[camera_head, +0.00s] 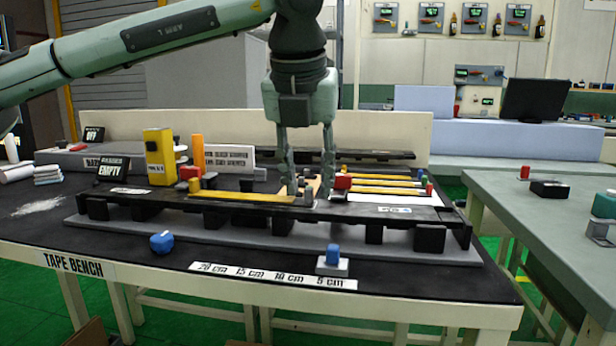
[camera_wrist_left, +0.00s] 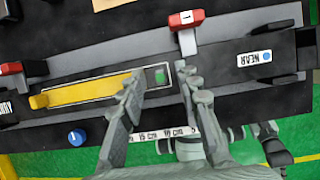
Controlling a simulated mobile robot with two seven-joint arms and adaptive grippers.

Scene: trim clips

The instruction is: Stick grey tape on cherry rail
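My left gripper (camera_head: 308,192) points down over the middle of the long black fixture (camera_head: 140,198) on the bench. Its fingers are apart, and no held object shows between them. In the left wrist view, the gripper (camera_wrist_left: 158,78) straddles the right end of a yellow strip (camera_wrist_left: 95,92), near a small green square (camera_wrist_left: 160,76). The yellow strip (camera_head: 240,196) lies along the fixture in the head view. A red numbered clip (camera_wrist_left: 186,19) stands just beyond the right finger. I cannot tell which piece is the cherry rail or the grey tape. My right gripper is not seen.
A yellow box (camera_head: 160,157) and an "EMPTY" sign (camera_head: 112,169) stand at the back left. A blue knob (camera_head: 161,242), a blue button (camera_head: 333,255) and a white length scale (camera_head: 272,275) lie along the front. The right table (camera_head: 540,215) holds other items.

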